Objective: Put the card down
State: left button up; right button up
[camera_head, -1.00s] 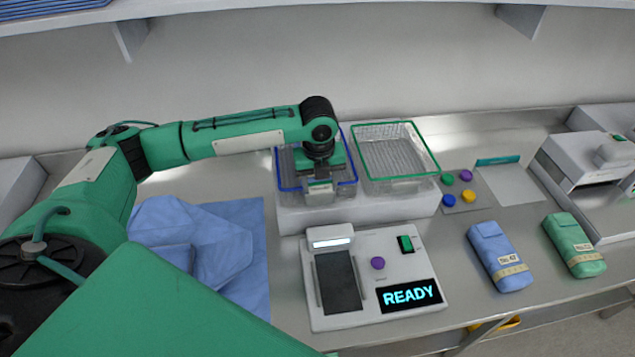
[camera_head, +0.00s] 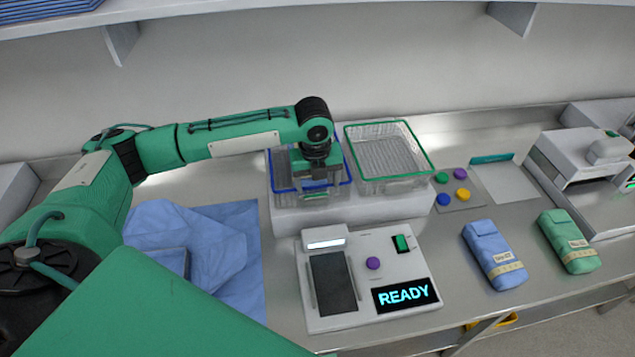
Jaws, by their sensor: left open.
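My left gripper (camera_head: 316,178) reaches down into the blue-rimmed wire basket (camera_head: 281,188), which stands on a white block behind the reader. The gripper is open. Its fingertips are low in the basket and partly hidden by the basket's front wall. I cannot make out the card clearly; any card there is hidden by the gripper and the wire. A white reader (camera_head: 415,262) with a dark slot, a purple button and a lit "READY" display stands in front. My right gripper is not in view.
A green-rimmed wire basket (camera_head: 385,155) stands beside the blue one and looks empty. A blue pouch (camera_head: 491,250) and a green pouch (camera_head: 569,238) lie at the right. Blue cloth (camera_head: 225,235) covers the left of the counter. Colored knobs (camera_head: 443,199) sit right of the baskets.

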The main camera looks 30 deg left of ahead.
pick_arm(q)
jog(key=shift+g, duration=0.5)
jog(key=f, duration=0.1)
jog(key=s+f, duration=0.1)
jog(key=f, duration=0.1)
jog(key=s+f, duration=0.1)
jog(key=shift+s+d+f, duration=0.1)
jog(key=shift+d+f, duration=0.05)
jog(key=shift+f, duration=0.05)
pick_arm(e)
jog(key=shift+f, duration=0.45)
pick_arm(q)
notch_tip(320, 180, up, 13)
jog(key=b, duration=0.3)
send_over(315, 200)
jog(key=shift+w+a, duration=0.2)
jog(key=shift+a, duration=0.05)
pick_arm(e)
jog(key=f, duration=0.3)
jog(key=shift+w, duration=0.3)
